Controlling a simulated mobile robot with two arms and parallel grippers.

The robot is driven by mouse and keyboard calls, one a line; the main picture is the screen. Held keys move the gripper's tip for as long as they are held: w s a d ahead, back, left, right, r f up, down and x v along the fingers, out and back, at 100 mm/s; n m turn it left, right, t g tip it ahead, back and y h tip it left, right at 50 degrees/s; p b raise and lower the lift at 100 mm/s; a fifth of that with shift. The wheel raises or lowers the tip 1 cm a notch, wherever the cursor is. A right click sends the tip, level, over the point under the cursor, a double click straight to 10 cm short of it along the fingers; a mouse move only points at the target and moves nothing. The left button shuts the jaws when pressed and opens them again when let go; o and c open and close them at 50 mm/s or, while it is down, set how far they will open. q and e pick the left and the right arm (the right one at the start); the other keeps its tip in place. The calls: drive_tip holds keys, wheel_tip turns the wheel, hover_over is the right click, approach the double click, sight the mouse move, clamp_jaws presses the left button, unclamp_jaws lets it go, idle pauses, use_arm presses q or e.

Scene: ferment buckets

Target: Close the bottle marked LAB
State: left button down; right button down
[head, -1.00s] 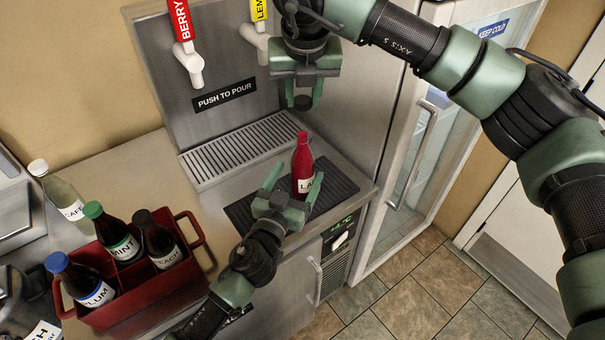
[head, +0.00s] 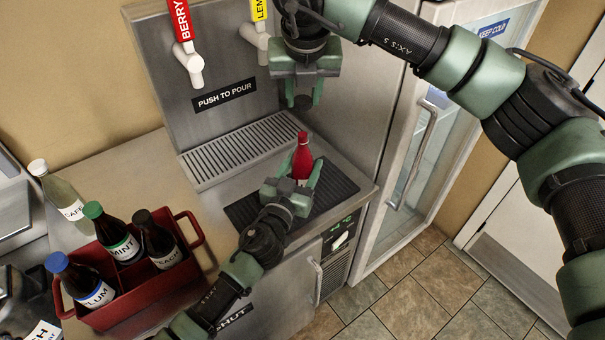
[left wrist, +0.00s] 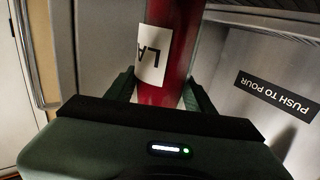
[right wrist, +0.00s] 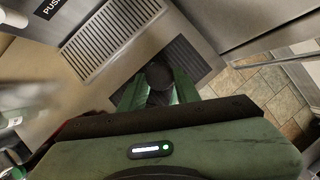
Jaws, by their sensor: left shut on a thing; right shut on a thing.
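The red bottle (head: 302,158) stands upright on the dark mat. Its white label, partly hidden in the head view, reads "LA" in the left wrist view (left wrist: 153,55). No cap shows on its neck in the head view. My left gripper (head: 296,182) is shut on the bottle's body from the front, one finger on each side. My right gripper (head: 302,98) points down above and slightly behind the bottle, shut on a dark round cap (right wrist: 158,75). The cap is apart from the bottle's mouth.
A dark ribbed mat (head: 243,213) lies on the counter, beside a drip grate (head: 235,148) under two taps. A red crate (head: 150,295) with several dark bottles stands at left, with a pale bottle (head: 65,198) behind it. A glass-door fridge (head: 425,150) is at right.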

hover_over(302, 137)
drive_tip(key=shift+d+f, duration=0.1)
drive_tip(key=shift+f, duration=2.35)
drive_tip(key=shift+f, duration=0.15)
drive_tip(key=shift+f, duration=0.75)
drive_tip(key=shift+f, duration=0.55)
drive_tip(key=m+h, duration=0.1)
drive_tip(key=m, duration=0.3)
drive_tip(key=shift+a+h, duration=0.35)
drive_tip(key=shift+h, duration=0.05)
drive_tip(key=m, duration=0.1)
drive_tip(key=m+h, duration=0.1)
drive_tip(key=shift+w+a+m+g, duration=0.15)
drive_tip(key=shift+m+g, duration=0.15)
drive_tip(key=shift+m, duration=0.1)
drive_tip(key=m, duration=0.2)
drive_tip(key=m+g+h, duration=0.1)
drive_tip(key=m, duration=0.1)
drive_tip(key=shift+w+a+m, duration=0.2)
drive_tip(key=shift+m, duration=0.2)
drive_tip(key=m, duration=0.1)
drive_tip(key=m+g, duration=0.1)
drive_tip(key=m, duration=0.1)
drive_tip(key=m+g+h, duration=0.1)
drive_tip(key=shift+w+m, duration=0.25)
drive_tip(key=shift+m, duration=0.15)
